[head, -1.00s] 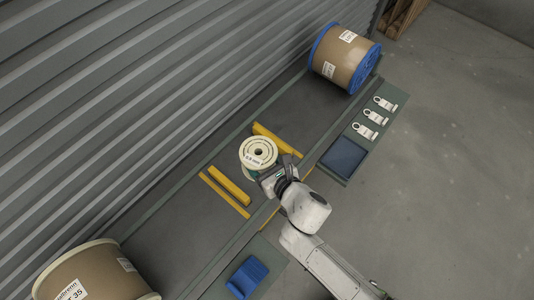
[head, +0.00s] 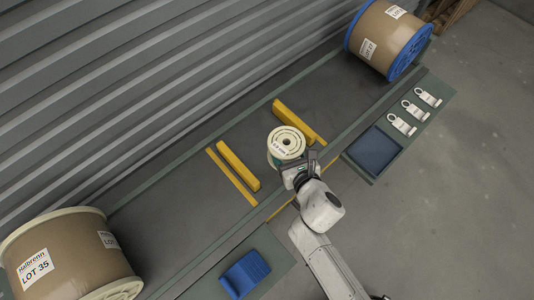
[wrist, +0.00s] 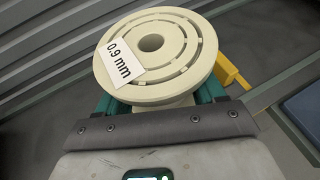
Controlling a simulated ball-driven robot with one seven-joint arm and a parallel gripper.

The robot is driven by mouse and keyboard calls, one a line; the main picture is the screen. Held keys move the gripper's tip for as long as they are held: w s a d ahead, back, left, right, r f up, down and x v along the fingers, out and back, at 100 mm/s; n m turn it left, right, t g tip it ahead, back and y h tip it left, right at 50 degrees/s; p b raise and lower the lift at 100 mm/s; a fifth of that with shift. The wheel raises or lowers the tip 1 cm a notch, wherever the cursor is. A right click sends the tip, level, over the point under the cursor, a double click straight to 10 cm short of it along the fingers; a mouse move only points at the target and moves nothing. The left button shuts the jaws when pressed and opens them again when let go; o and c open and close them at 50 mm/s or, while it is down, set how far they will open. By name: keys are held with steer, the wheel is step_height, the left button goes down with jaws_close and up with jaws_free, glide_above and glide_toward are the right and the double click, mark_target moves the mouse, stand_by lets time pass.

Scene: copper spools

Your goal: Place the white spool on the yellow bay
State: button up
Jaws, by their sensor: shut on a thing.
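The white spool (head: 287,139) is cream-coloured, upright, with a "0.9 mm" label on its top flange. It also fills the upper middle of the wrist view (wrist: 182,63). The yellow bay is marked by two raised yellow bars (head: 239,167), with bare grey deck (head: 257,150) between them. The spool is between the bars, nearer the right bar (head: 294,118) and the bay's front side. I cannot tell whether its base touches the deck. My gripper (head: 287,165) is shut on the spool below its top flange, from the front. The flange hides most of the teal fingers in the wrist view.
A large spool with blue flanges (head: 385,38) lies at the deck's far right; another large spool (head: 68,258) lies at lower left.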

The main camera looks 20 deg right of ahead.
steer(key=f+b, duration=0.1)
steer(key=b, duration=0.1)
steer(key=w+f+b, duration=0.1)
steer(key=b, duration=0.1)
steer(key=a+f+b, duration=0.1)
steer(key=b, duration=0.1)
steer(key=shift+w+f, duration=0.15)
steer(key=shift+f, duration=0.1)
steer(key=b, duration=0.3)
steer(key=shift+w+a+f+m+h+b, duration=0.2)
steer(key=shift+a+f+m+h+b, duration=0.15)
steer(key=shift+m+h+b, duration=0.05)
steer(key=shift+a+f+h+b, duration=0.1)
steer(key=shift+a+h+b, duration=0.2)
steer(key=shift+b, duration=0.95)
steer(key=f+b+x, duration=0.1)
steer(key=b+x, duration=0.1)
steer(key=x, duration=0.3)
steer(key=f+b+x, duration=0.1)
steer(key=x, duration=0.4)
steer(key=s+a+f+b+x, duration=0.1)
steer(key=b+x, duration=0.1)
steer(key=x, duration=0.3)
steer(key=shift+b, duration=0.35)
steer(key=shift+w+d+f+b, duration=0.1)
steer(key=shift+w+f+b, duration=0.35)
steer(key=shift+f, duration=0.15)
steer(key=shift+w+f+b, duration=0.2)
steer(key=shift+f+b, duration=0.9)
steer(key=shift+f, duration=0.5)
